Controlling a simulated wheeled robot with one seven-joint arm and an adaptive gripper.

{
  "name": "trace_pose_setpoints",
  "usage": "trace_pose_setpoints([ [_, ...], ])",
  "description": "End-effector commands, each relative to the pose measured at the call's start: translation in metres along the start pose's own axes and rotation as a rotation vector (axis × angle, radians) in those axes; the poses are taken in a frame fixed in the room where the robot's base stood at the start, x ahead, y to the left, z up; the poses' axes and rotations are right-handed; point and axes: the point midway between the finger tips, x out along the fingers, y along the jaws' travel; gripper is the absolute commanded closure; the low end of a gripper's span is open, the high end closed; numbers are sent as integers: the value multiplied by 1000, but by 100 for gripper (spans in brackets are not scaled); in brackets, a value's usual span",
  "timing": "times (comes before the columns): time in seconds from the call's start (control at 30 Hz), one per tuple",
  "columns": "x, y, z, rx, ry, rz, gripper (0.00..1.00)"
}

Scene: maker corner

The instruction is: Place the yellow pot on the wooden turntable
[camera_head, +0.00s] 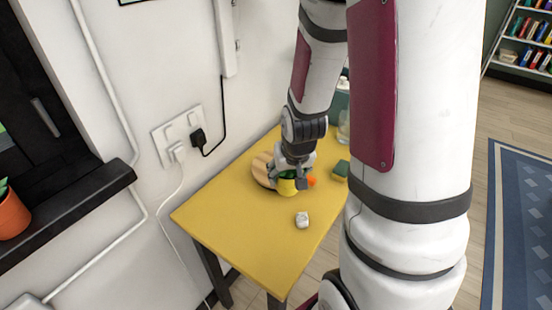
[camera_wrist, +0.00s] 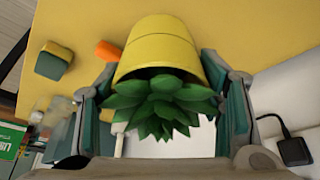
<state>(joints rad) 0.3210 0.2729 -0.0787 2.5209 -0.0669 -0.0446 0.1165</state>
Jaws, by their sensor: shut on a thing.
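The yellow pot (camera_head: 287,187) holds a green leafy plant and sits between the fingers of my gripper (camera_head: 291,179), over the yellow table. In the wrist view the pot (camera_wrist: 158,45) fills the space between both fingers (camera_wrist: 162,72), which are shut on it, with the leaves pointing toward the camera. The wooden turntable (camera_head: 261,169) is a round light-brown disc, partly hidden behind the gripper and pot. The pot shows at its right front side. I cannot tell whether the pot touches it. The turntable cannot be made out in the wrist view.
An orange object (camera_head: 311,181) lies just right of the pot, and a green-and-yellow sponge (camera_head: 341,171) farther right. A small white object (camera_head: 302,220) lies toward the front of the yellow table (camera_head: 250,232). The wall with sockets (camera_head: 178,134) borders the table's left side.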

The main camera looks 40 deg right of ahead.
Motion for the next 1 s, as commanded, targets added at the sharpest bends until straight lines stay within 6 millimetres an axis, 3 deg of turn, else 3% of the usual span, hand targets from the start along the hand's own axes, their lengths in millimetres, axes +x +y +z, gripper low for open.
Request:
trace_pose_setpoints([
  [0.5, 9, 0, -12, -4, 5, 0, 78],
  [0.77, 28, 2, -52, -5, 0, 0, 78],
  [1.0, 53, 3, -98, -5, 2, -1, 78],
])
